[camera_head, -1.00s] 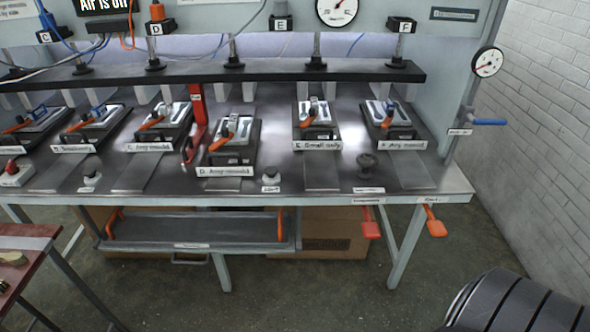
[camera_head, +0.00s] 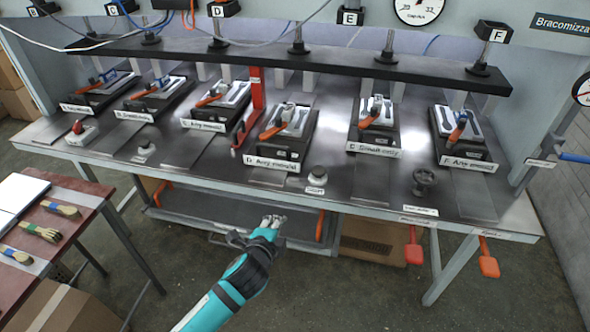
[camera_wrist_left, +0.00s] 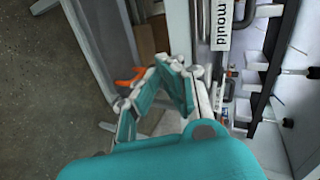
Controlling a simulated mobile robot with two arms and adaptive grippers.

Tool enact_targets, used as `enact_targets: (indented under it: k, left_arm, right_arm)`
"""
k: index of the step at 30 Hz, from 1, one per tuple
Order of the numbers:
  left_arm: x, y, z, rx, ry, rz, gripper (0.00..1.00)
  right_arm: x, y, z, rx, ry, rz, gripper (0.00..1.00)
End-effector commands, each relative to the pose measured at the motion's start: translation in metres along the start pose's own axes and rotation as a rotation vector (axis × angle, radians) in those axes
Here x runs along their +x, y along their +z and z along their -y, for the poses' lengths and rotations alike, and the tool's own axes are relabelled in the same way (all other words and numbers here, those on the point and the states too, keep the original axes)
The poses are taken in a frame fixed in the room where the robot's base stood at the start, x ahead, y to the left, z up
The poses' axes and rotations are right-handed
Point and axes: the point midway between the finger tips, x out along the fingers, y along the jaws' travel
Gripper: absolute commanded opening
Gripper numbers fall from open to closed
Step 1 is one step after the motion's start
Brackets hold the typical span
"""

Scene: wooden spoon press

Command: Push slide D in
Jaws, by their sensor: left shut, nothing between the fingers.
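Slide D (camera_head: 290,121) is a dark block with a pale mould and an orange handle, on the metal press table. Its front label (camera_head: 271,163) reads "Any mould", and it sits nearer the front edge than the slides beside it. A label ending in "mould" (camera_wrist_left: 222,22) shows at the top of the left wrist view. My left gripper (camera_head: 273,221), on a teal arm, is shut and empty, in front of and below the table edge, apart from slide D. Its fingers (camera_wrist_left: 172,88) fill the middle of the left wrist view. My right gripper is not in view.
A red upright bar (camera_head: 256,92) stands just behind and left of slide D. A black knob (camera_head: 318,176) is on the table to its front right. Slide E (camera_head: 375,125) is further right.

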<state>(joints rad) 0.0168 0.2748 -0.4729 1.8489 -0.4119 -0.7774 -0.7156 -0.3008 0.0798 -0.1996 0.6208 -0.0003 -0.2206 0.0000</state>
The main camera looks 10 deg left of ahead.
Motion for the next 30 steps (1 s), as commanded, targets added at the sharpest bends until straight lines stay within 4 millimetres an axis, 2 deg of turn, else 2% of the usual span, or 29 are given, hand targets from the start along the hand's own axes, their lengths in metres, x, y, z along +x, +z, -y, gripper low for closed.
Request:
enact_targets:
  k: [1, 3, 6, 8, 14, 24, 30]
  left_arm:
    - [-0.011, -0.008, 0.028, 0.039, -0.050, -0.009, 0.00]
    - [-0.023, -0.014, 0.054, 0.082, -0.098, -0.014, 0.00]
    - [-0.031, -0.019, 0.072, 0.112, -0.132, -0.015, 0.00]
    - [-0.029, -0.020, 0.076, 0.119, -0.140, -0.014, 0.00]
    - [0.002, -0.021, 0.081, 0.118, -0.140, -0.014, 0.00]
    - [0.071, -0.023, 0.093, 0.115, -0.141, -0.015, 0.00]
    - [0.094, -0.024, 0.103, 0.115, -0.140, -0.016, 0.00]
  right_arm:
    - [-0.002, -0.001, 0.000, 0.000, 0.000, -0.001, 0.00]
    - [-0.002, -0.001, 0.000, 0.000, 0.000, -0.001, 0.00]
    - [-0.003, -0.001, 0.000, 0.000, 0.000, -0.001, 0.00]
    - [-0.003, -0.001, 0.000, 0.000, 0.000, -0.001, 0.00]
    - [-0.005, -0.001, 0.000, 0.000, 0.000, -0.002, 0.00]
    - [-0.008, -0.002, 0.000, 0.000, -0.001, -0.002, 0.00]
    - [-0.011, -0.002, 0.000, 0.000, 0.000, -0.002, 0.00]
